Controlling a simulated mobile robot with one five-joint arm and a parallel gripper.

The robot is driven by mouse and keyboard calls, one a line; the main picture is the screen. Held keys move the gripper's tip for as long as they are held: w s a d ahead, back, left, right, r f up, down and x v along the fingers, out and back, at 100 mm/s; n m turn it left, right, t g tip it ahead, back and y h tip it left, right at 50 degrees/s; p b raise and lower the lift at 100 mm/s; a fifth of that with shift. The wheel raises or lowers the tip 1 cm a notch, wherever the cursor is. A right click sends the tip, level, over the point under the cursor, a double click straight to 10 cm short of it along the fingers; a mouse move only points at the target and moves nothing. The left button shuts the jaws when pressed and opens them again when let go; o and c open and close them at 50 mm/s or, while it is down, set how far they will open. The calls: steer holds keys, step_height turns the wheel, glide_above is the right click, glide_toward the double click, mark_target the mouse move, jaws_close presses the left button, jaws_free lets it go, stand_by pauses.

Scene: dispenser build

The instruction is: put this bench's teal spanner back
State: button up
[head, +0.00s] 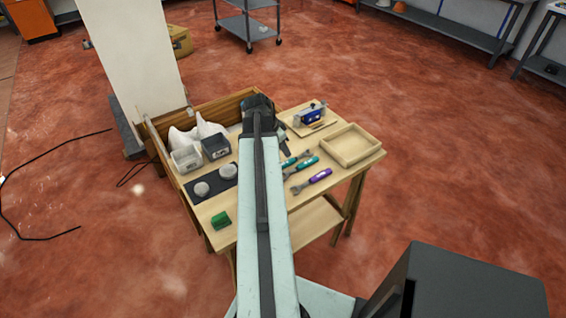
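Two teal-handled spanners lie on the wooden bench (328,198), just right of my arm. The upper teal spanner (289,162) is partly hidden behind my arm at its left end. A purple-handled spanner (313,181) lies below both, roughly parallel. My gripper (283,143) is at the dark end of my arm, over the bench's middle and above the spanners in the picture. Its fingers are small and partly covered by my arm, so their opening and any contact do not show.
An empty wooden tray (374,151) is at the bench's right. A blue device (312,114) sits on a board behind. Left are a dark mat (228,184) with two grey discs, two small bins (187,159), white bags (181,140) and a green block (221,220).

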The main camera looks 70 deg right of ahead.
mark_target(289, 161)
steer(key=b+x, duration=0.2)
steer(key=shift+w+f, duration=0.15)
steer(key=shift+f, duration=0.15)
steer(key=b+x, duration=0.5)
steer(key=shift+d+f, duration=0.2)
steer(key=shift+r, duration=0.2)
steer(key=shift+f, duration=0.1)
jaws_close()
